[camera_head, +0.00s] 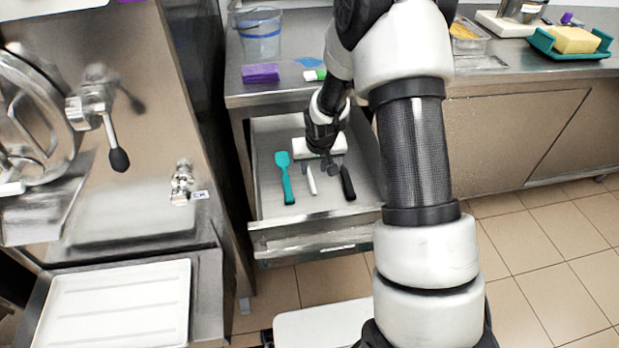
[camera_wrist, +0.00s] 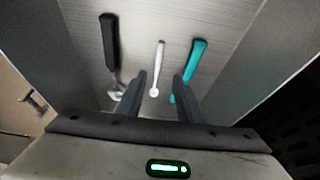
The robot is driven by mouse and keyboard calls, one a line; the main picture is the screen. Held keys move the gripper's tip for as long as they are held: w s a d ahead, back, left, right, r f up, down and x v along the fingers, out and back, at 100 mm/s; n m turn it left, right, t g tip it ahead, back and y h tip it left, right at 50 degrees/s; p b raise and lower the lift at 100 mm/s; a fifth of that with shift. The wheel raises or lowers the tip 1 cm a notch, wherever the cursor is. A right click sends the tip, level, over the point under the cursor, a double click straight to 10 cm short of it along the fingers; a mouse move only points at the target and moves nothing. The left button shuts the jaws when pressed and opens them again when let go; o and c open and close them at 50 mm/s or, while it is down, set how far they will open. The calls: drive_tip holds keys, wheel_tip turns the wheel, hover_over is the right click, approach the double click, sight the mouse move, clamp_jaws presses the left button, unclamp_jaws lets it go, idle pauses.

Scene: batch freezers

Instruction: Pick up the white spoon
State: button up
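The white spoon (camera_wrist: 158,66) lies on the metal floor of an open drawer. In the wrist view it is between the black-handled utensil and the teal one, with its small round end toward my gripper. In the head view the white spoon (camera_head: 311,181) shows as a short white stick. My gripper (camera_wrist: 157,78) is open, and its two dark fingers stand apart on either side of the spoon's near end. No contact with the spoon shows. In the head view my gripper (camera_head: 331,166) is above the drawer, just beyond the spoon, and partly hides the drawer's contents.
A teal spatula (camera_head: 286,178) lies left of the spoon and a black-handled utensil (camera_head: 347,183) lies right. The drawer (camera_head: 270,212) has walls around them. A purple sponge (camera_head: 260,73) and a clear bucket (camera_head: 258,36) stand on the counter above.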

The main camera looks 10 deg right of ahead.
sight(312, 182)
drive_tip(key=b+x, duration=0.2)
drive_tip(key=x, duration=0.9)
drive_tip(key=shift+d+f, duration=0.1)
drive_tip(key=shift+d, duration=0.05)
clamp_jaws()
